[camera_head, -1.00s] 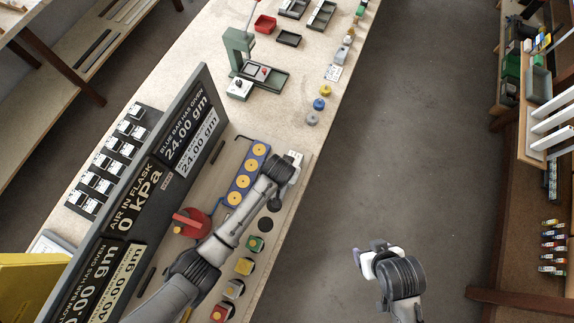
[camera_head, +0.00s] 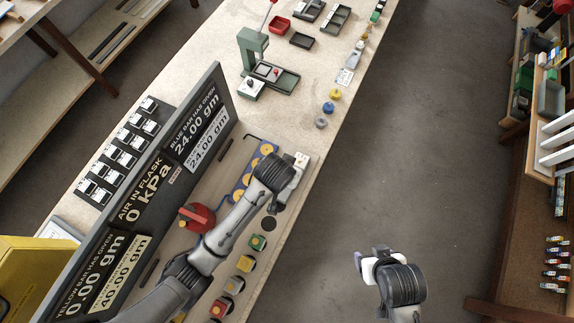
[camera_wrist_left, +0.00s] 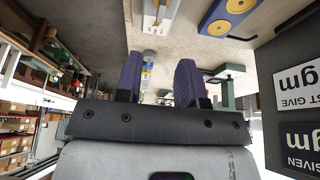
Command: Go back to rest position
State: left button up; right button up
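My left gripper (camera_head: 300,162) reaches in over the bench beside the blue bar with yellow discs (camera_head: 264,149), which my left wrist partly covers. In the left wrist view its two purple fingers (camera_wrist_left: 158,82) stand apart with nothing between them. The blue bar also shows at the top of that view (camera_wrist_left: 222,18), apart from the fingers. My right gripper (camera_head: 364,262) is over the floor to the right of the bench, clear of everything. Its fingers are mostly hidden behind its wrist.
A large display panel (camera_head: 178,172) stands along the bench left of my left arm. A red round object (camera_head: 197,217) and several coloured square buttons (camera_head: 245,263) lie near that arm. A green press (camera_head: 252,50) stands farther up. The floor (camera_head: 425,150) is clear on the right.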

pick_arm(q)
jog(key=shift+s+r, duration=0.1)
jog(key=shift+r, duration=0.1)
dwell(0.5)
jog(key=shift+m, duration=0.3)
jog(key=a+r+t+p, duration=0.1)
jog(key=a+r+t, duration=0.1)
jog(key=a+r, duration=0.35)
jog(key=a+r+t+p, duration=0.1)
jog(key=a+r+t, duration=0.1)
jog(key=r, duration=0.7)
jog(key=s+a+r+n+g+y+p, duration=0.1)
jog(key=s+a+n+p, duration=0.3)
jog(key=s+a, duration=0.6)
jog(key=s+a+f+g+p, duration=0.2)
jog(key=s+f+g+p, duration=0.1)
jog(key=s, duration=0.8)
jog(key=shift+a+m+y+p, duration=0.3)
jog(key=shift+a+m+p, duration=0.1)
jog(key=shift+p, duration=0.45)
